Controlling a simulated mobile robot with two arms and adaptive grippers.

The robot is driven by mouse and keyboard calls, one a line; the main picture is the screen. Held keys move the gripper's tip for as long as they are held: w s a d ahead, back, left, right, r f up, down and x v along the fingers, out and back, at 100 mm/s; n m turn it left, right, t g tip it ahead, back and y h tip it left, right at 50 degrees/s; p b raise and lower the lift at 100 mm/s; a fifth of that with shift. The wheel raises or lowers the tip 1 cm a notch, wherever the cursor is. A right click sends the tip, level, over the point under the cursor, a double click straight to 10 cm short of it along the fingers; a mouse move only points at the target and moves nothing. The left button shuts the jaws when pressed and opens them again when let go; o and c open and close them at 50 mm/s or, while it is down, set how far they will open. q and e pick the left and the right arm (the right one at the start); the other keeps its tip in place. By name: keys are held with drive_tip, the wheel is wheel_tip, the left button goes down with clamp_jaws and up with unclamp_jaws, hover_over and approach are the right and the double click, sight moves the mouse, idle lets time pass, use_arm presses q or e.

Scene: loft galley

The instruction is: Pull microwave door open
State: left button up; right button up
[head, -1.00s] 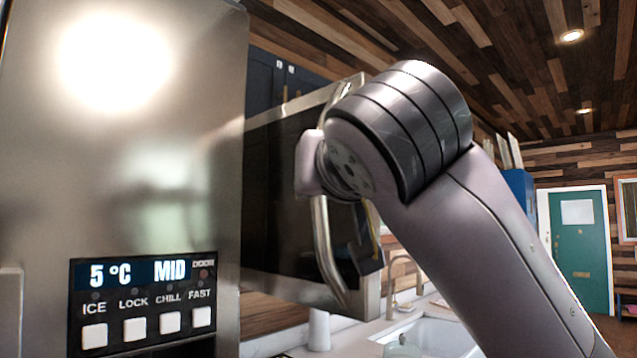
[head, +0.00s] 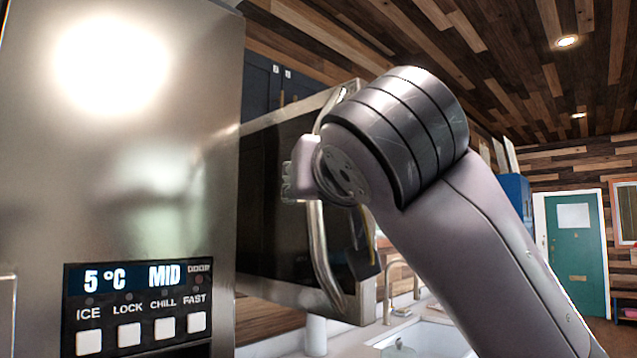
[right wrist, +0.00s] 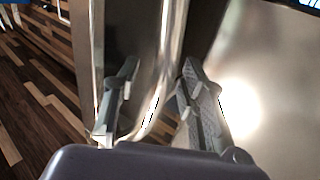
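The microwave door (head: 262,205) has a dark front in a steel frame and stands at a slant beyond the steel fridge in the head view. I cannot tell whether it is ajar. Its curved metal handle (head: 319,250) runs up and down and is partly covered by my right arm. My right gripper (right wrist: 160,95) shows in the right wrist view with its fingers apart, one on each side of the handle (right wrist: 172,45). Gaps show between the fingers and the bar. In the head view its wrist hides most of the fingers. My left gripper is out of view.
A steel fridge front (head: 150,190) with a button panel (head: 140,305) fills the left, close to the microwave. A sink (head: 425,340) and tap (head: 388,290) lie below at the right. A white cup-like object (head: 316,336) stands under the microwave.

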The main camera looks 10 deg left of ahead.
drive_tip(key=v, duration=1.2)
